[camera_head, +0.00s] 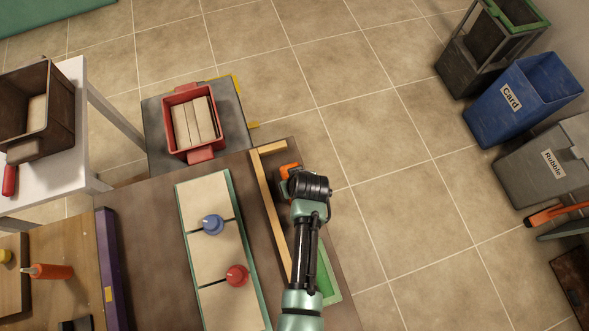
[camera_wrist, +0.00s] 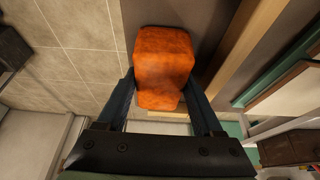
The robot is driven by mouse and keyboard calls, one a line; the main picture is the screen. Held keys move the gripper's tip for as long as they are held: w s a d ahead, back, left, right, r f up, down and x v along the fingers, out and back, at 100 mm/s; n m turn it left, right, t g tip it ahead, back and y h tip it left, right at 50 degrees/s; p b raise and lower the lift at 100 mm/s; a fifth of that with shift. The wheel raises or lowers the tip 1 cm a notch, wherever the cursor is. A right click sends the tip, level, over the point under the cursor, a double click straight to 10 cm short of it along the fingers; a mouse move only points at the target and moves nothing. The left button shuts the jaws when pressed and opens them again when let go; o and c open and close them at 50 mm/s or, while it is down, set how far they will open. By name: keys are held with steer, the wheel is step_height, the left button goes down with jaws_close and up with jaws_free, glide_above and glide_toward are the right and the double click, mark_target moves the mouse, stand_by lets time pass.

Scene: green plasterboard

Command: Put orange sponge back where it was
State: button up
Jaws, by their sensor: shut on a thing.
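The orange sponge (camera_wrist: 163,62) is a block seen large between the two fingers in the wrist view. My gripper (camera_wrist: 165,95) is shut on it. In the head view the sponge (camera_head: 289,169) shows as a small orange patch at the tip of my gripper (camera_head: 290,180), mostly hidden by the gripper. It is over the far right corner of the brown table (camera_head: 150,232), to the right of a wooden strip frame (camera_head: 268,195). I cannot tell whether the sponge touches the tabletop.
A green-edged board (camera_head: 208,262) with a blue knob (camera_head: 212,224) and a red knob (camera_head: 237,275) lies left of the wooden strip. A green tray (camera_head: 328,282) is partly under my arm. A red crate (camera_head: 178,97) stands beyond the table. Open floor lies to the right.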

steer(key=shift+f, duration=0.15)
steer(key=shift+f, duration=0.15)
steer(key=o, duration=1.3)
steer(key=shift+r, duration=0.2)
